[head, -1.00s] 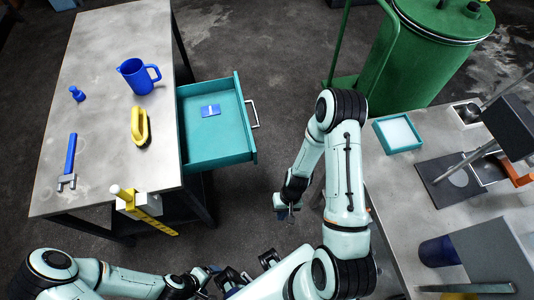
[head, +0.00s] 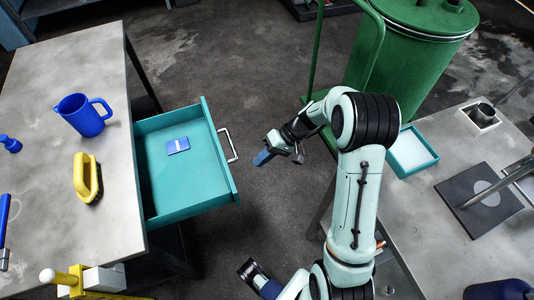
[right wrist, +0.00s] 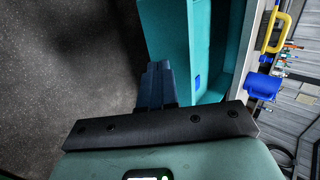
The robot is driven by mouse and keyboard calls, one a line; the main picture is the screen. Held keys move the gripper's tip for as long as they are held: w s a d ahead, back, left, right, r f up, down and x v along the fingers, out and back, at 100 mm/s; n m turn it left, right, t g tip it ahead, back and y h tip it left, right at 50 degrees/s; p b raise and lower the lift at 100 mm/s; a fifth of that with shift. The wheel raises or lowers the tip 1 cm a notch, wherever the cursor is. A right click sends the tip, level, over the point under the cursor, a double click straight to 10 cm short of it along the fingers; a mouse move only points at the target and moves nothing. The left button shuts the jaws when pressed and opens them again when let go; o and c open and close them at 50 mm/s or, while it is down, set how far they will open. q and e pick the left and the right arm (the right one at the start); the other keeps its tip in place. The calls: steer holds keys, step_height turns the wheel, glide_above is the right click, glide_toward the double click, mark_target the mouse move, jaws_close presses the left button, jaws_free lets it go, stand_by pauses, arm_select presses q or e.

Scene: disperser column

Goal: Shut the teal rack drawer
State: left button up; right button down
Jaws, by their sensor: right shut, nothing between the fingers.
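The teal rack drawer (head: 190,205) sticks out from the right side of the left table, open, with a blue card-like item (head: 178,145) on its floor. Its metal handle (head: 229,146) is on the right-hand front panel. In the right wrist view the drawer (right wrist: 167,28) shows ahead and to the right of the fingers. My right gripper (head: 262,158) is shut and empty, a short way right of the handle and apart from it in the head view. Its blue-grey fingers (right wrist: 155,82) point toward the drawer in the right wrist view.
The left table (head: 60,150) holds a blue jug (head: 82,116), a yellow-handled brush (head: 88,178) and a blue bottle (head: 10,145). A green tank (head: 410,55) stands behind my right arm. A right table (head: 440,185) carries a teal tray (head: 427,167). Open floor lies beyond the drawer.

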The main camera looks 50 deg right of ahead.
arm_select(q)
steer(key=shift+w+f, duration=0.25)
steer(key=shift+f, duration=0.05)
arm_select(e)
steer(key=w+a+f, duration=0.3)
steer(key=a, duration=0.3)
steer(key=shift+w+a, duration=0.15)
steer(key=shift+w, duration=0.15)
steer(key=shift+a, duration=0.1)
